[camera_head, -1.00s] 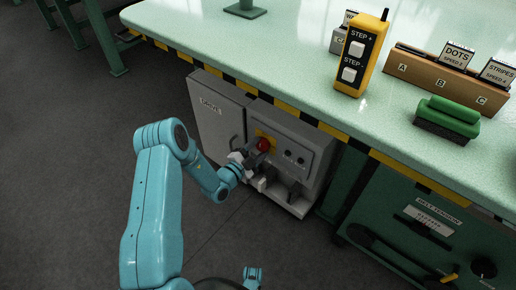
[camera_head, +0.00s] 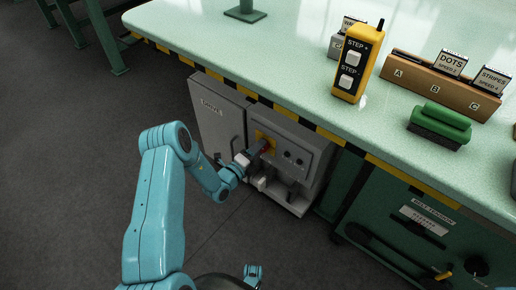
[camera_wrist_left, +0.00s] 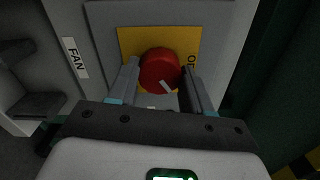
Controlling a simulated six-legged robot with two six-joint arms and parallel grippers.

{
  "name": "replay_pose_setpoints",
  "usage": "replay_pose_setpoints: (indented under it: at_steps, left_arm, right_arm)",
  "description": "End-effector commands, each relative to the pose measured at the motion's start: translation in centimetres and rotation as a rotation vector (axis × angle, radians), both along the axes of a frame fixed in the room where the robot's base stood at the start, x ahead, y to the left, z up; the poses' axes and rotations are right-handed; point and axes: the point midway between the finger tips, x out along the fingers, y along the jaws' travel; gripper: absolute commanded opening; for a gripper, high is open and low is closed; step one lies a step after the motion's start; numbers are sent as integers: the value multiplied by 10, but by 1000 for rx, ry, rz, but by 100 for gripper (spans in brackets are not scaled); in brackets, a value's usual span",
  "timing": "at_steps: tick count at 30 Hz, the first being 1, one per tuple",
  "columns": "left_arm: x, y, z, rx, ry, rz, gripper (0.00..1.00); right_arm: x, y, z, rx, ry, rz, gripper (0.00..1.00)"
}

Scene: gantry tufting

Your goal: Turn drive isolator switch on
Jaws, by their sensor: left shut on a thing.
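The drive isolator switch is a red round knob (camera_wrist_left: 160,72) on a yellow plate (camera_wrist_left: 186,42), set in the front of a grey cabinet under the table. A pale mark runs diagonally on the knob's face, and part of a label starting with "O" shows at the plate's right. In the head view the knob (camera_head: 268,146) is mostly hidden by my left gripper (camera_head: 257,151). In the left wrist view the fingers of my left gripper (camera_wrist_left: 160,88) stand either side of the knob, shut on it.
The grey cabinet door (camera_head: 217,115) is left of the switch panel (camera_head: 305,150). The table edge with yellow-black stripes (camera_head: 300,121) overhangs above. A yellow step pendant (camera_head: 357,62), a green-handled brush (camera_head: 440,124) and a card rack (camera_head: 440,88) stand on the table. The floor at left is clear.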

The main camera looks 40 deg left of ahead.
Motion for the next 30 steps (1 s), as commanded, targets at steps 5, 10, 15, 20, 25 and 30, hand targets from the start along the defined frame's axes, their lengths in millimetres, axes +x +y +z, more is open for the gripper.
replay_pose_setpoints:
  at_steps: [5, 10, 15, 20, 25, 30]
  left_arm:
    - [-1, 0, 0, 163, -9, 1, 19]
    - [-1, 0, 0, 309, -21, 1, 19]
    - [-1, 0, 0, 430, -31, 1, 19]
    - [-1, 0, -1, 514, -37, 1, 19]
    - [-1, 0, -1, 570, -42, 0, 19]
    - [-2, 0, -1, 596, -43, 0, 19]
  right_arm:
    - [-1, 1, 4, 0, 2, 4, 43]
    - [-1, 1, 7, 0, 2, 4, 43]
    - [-1, 1, 9, 0, 2, 4, 43]
    - [-1, 1, 10, 0, 2, 3, 43]
    - [-1, 1, 11, 0, 2, 3, 43]
    - [-1, 1, 11, 0, 1, 3, 43]
